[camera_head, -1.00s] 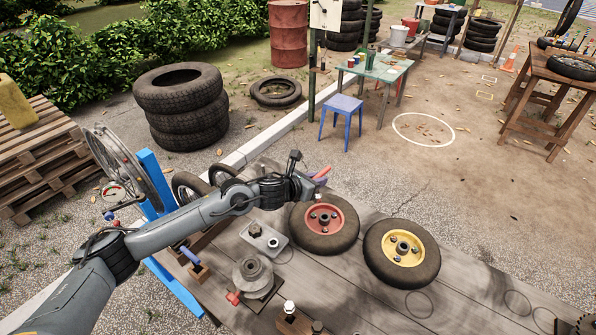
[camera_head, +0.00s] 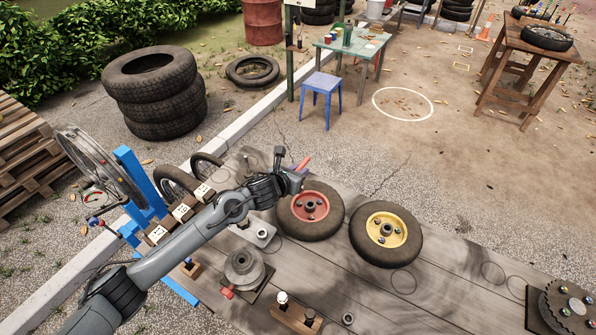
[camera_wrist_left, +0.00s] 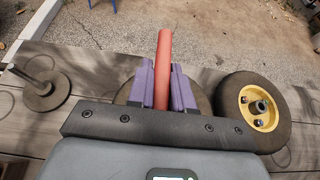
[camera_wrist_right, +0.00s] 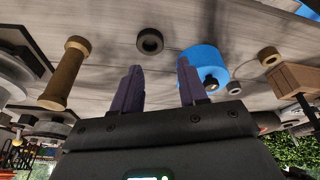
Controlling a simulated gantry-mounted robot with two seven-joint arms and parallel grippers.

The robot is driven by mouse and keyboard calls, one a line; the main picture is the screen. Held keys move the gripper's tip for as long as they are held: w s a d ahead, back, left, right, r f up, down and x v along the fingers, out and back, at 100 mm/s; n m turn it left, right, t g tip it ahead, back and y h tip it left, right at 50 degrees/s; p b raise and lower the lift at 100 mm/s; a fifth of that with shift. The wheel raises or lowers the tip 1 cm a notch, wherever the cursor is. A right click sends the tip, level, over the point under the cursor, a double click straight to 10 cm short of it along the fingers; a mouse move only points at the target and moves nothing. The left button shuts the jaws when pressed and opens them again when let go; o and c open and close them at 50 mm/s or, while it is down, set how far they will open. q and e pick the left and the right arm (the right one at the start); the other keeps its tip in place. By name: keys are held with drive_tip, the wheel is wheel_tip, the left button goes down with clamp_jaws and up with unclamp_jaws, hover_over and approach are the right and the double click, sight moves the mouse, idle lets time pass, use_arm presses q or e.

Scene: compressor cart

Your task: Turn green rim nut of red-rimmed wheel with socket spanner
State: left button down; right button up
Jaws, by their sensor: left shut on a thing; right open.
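The red-rimmed wheel (camera_head: 310,206) lies flat on the wooden bench, rim and hub facing up. Small nuts show on its rim; I cannot tell which one is green. My left gripper (camera_head: 298,174) is above the far left edge of its tyre. It is shut on a red handle (camera_wrist_left: 164,62), likely the socket spanner's, which stands out between the purple fingers in the left wrist view. The spanner's socket end is hidden, so contact with a nut cannot be told. My right gripper (camera_wrist_right: 160,88) is open and empty in the right wrist view.
A yellow-rimmed wheel (camera_head: 385,232) lies right of the red-rimmed one. A metal pulley-like part (camera_head: 243,268) and a plate with a bolt (camera_head: 258,234) lie nearer. A dark ring (camera_wrist_right: 150,41) and a blue round thing (camera_wrist_right: 204,66) are beyond my right gripper.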

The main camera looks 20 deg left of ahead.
drive_tip(key=shift+f, duration=0.1)
use_arm(q)
wheel_tip(320, 180, down, 4)
drive_tip(key=b, duration=0.3)
drive_tip(key=shift+f+b, duration=0.1)
drive_tip(key=shift+b, duration=0.25)
use_arm(e)
wheel_tip(320, 180, down, 4)
drive_tip(key=shift+a+r, duration=0.15)
drive_tip(key=shift+r, duration=0.1)
use_arm(q)
drive_tip(key=shift+f+b, duration=0.4)
drive_tip(key=shift+f, duration=0.05)
use_arm(e)
drive_tip(key=shift+f, duration=0.4)
drive_tip(key=shift+f, duration=0.1)
idle(0.6)
use_arm(q)
drive_tip(key=shift+f+b, duration=0.6)
drive_tip(key=shift+b, duration=0.1)
use_arm(e)
drive_tip(key=shift+f, duration=0.5)
use_arm(q)
drive_tip(key=shift+f+b, duration=0.4)
drive_tip(key=shift+f, duration=0.15)
use_arm(e)
drive_tip(key=shift+f, duration=0.15)
